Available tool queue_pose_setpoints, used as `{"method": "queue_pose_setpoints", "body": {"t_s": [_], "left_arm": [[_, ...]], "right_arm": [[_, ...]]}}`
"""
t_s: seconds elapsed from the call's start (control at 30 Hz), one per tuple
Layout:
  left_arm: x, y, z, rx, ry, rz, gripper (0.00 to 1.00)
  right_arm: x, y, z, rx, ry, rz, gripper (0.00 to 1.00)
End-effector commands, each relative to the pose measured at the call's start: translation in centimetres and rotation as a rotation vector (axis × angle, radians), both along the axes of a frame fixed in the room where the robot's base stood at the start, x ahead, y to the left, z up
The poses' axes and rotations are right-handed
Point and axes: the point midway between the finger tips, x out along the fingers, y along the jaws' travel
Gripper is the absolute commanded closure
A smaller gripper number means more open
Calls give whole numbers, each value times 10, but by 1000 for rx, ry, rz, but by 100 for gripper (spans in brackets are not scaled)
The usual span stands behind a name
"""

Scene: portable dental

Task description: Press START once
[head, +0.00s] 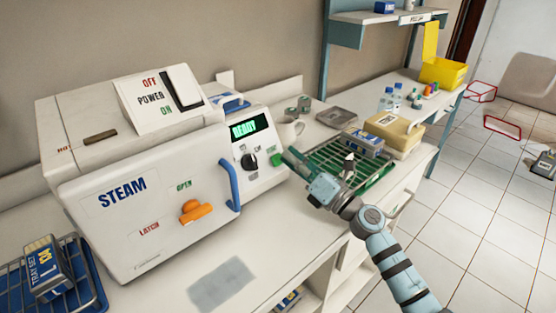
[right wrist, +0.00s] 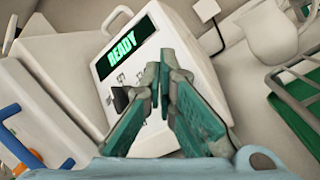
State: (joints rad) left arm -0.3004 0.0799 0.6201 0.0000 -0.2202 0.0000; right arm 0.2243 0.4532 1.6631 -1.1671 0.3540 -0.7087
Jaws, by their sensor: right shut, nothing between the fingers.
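The white STEAM unit (head: 150,190) stands on the counter at the left. Its control panel (head: 262,175) has a lit green display (head: 244,128) reading READY, which also shows in the right wrist view (right wrist: 122,46). Below the display is a black knob (head: 249,160). A small green button (head: 276,159) sits to the right of the knob; I cannot read its label. My right gripper (head: 288,154) is shut and empty, its fingertips close in front of the panel by the green button. In the right wrist view the fingers (right wrist: 162,75) cover the button's area; contact is unclear. My left gripper is not in view.
An orange latch handle (head: 194,210) and a blue door handle (head: 233,187) project from the unit's front. A beige box (head: 395,132) stands beyond. The counter before the unit is mostly clear.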

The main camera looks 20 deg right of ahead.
Motion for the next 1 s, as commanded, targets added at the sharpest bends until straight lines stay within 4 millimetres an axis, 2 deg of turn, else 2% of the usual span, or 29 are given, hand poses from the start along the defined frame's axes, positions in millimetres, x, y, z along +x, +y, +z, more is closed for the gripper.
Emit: {"method": "queue_pose_setpoints", "body": {"t_s": [1.0], "left_arm": [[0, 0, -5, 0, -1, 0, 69]], "right_arm": [[10, 4, -7, 0, -1, -1, 100]]}}
